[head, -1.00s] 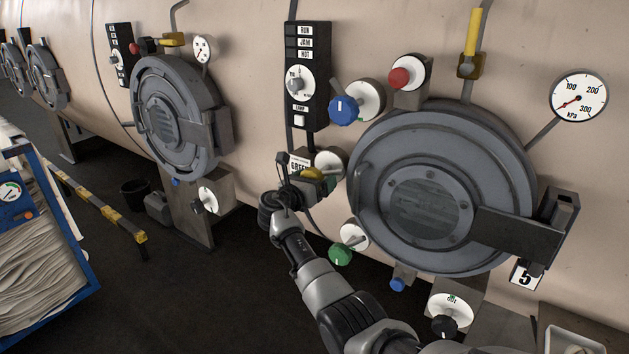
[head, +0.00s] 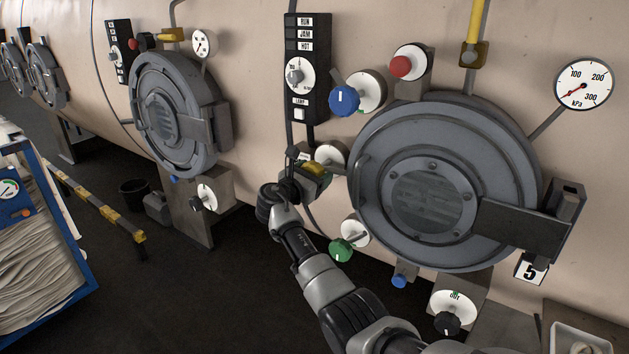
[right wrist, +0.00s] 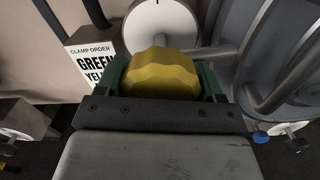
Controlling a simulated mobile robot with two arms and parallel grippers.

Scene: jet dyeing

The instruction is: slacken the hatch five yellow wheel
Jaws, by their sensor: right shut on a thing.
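The yellow wheel (head: 314,168) of hatch five sits on a stem in front of a white round dial plate (head: 332,155), left of the hatch. In the right wrist view the yellow wheel (right wrist: 160,74) is scalloped and fills the space between the fingers. My right gripper (head: 312,178) is shut on it, with a finger on each side. The hatch five door (head: 425,190) is a round grey lid with a "5" plate (head: 530,270) at its lower right. The plate's dial face (right wrist: 160,25) is partly hidden behind the wheel. My left gripper is out of view.
A blue knob (head: 344,100) and a red button (head: 401,66) are above the wheel, and a green knob (head: 341,250) is below. A clamp order sign (right wrist: 92,65) is beside the wheel. A blue cart (head: 60,270) stands at the left; dark floor lies between.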

